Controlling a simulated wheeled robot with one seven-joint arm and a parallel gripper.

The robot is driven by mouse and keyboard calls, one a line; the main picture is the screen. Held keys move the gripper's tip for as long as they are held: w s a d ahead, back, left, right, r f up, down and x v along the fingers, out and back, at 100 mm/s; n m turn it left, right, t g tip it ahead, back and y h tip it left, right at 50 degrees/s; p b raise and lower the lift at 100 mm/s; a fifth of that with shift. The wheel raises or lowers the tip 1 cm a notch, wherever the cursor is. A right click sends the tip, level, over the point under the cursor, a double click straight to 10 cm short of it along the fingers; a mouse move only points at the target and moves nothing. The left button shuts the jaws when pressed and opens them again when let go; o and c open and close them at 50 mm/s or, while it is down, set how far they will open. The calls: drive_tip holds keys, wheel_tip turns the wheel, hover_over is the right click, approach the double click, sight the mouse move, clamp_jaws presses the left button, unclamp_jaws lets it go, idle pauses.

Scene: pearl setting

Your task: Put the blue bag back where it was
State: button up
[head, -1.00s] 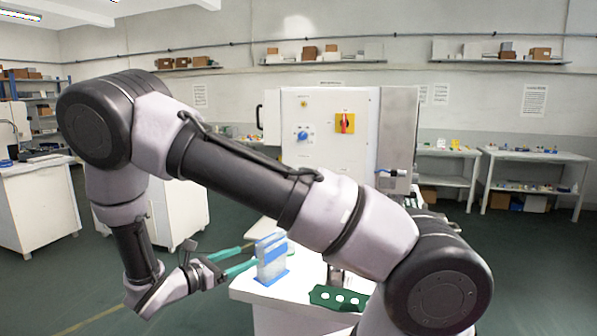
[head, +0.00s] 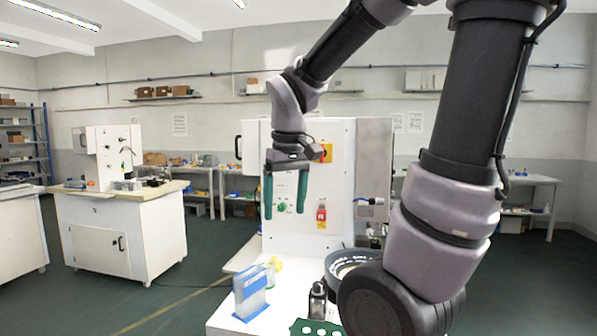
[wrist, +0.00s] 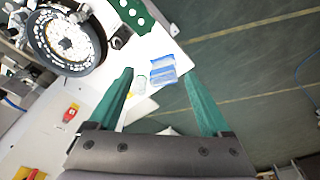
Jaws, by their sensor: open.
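A blue and pale translucent upright thing, which looks like the blue bag in a blue stand (head: 250,292), is at the front left edge of the white table (head: 222,322). I cannot tell bag and stand apart. In the wrist view the blue and white thing (wrist: 162,70) shows beyond and between the fingertips. My gripper (head: 284,214) is open and empty, green fingers pointing down. It hangs well above the table, in front of the white machine, clear of the bag. My gripper (wrist: 159,76) also shows in the wrist view.
A dark round tray (head: 346,260), a dark bottle (head: 317,300) and a green plate with holes (head: 316,327) are right of the bag. A small yellow-topped item (head: 275,266) stands just behind it. The white machine (head: 305,170) rises behind.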

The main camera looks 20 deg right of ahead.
drive_tip(key=s+d+r+m+t+y, duration=0.1)
drive_tip(key=s+r+m+t+y, duration=0.1)
drive_tip(key=s+r+m+t, duration=0.2)
wheel_tip(320, 180, up, 4)
drive_tip(key=shift+s+f+m+t, duration=0.15)
drive_tip(key=shift+s+m+t, duration=0.1)
drive_tip(key=shift+m+t, duration=0.5)
